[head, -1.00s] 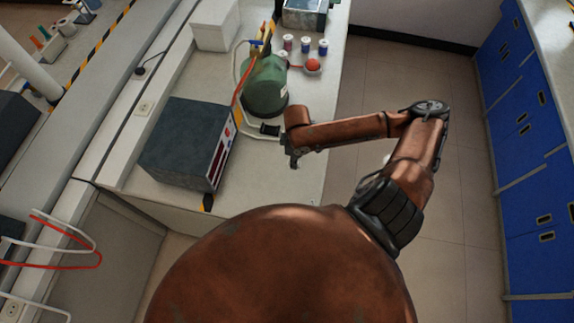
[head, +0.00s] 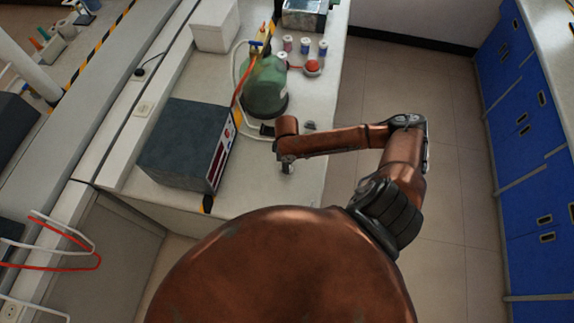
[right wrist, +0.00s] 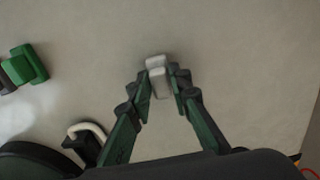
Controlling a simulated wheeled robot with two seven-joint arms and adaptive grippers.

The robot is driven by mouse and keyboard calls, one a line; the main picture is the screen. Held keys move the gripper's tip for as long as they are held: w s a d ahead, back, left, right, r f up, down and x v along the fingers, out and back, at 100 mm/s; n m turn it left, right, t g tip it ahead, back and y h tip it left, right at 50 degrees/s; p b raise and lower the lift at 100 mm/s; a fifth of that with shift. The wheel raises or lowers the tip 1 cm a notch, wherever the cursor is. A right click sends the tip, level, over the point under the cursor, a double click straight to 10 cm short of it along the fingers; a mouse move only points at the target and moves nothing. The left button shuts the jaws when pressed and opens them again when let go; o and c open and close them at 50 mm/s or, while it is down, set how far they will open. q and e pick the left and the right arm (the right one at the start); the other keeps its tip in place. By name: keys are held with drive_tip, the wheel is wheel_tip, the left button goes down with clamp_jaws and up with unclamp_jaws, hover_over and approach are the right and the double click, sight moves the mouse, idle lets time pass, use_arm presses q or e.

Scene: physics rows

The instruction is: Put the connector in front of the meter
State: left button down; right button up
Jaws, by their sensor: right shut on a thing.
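The meter (head: 187,146) is a dark grey box with a red display on its right-hand face, standing on the pale bench. My right gripper (head: 287,166) is over the bench to the right of the meter, with bare bench between them. In the right wrist view its fingers (right wrist: 160,88) are closed on a small pale grey block, the connector (right wrist: 156,68). The connector sticks out past the fingertips; its lower part is hidden between them. Whether it touches the bench I cannot tell. My left gripper is not in view.
A green rounded vessel (head: 265,88) with an orange-red tube and a white hose stands behind my right gripper. Small jars (head: 305,45) and a red ball (head: 312,65) are farther back. A green and dark piece (right wrist: 30,63) lies left in the wrist view.

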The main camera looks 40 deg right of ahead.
drive_tip(key=o, duration=0.9)
drive_tip(key=shift+o, duration=0.2)
wheel_tip(320, 180, up, 12)
drive_tip(key=shift+p, duration=0.35)
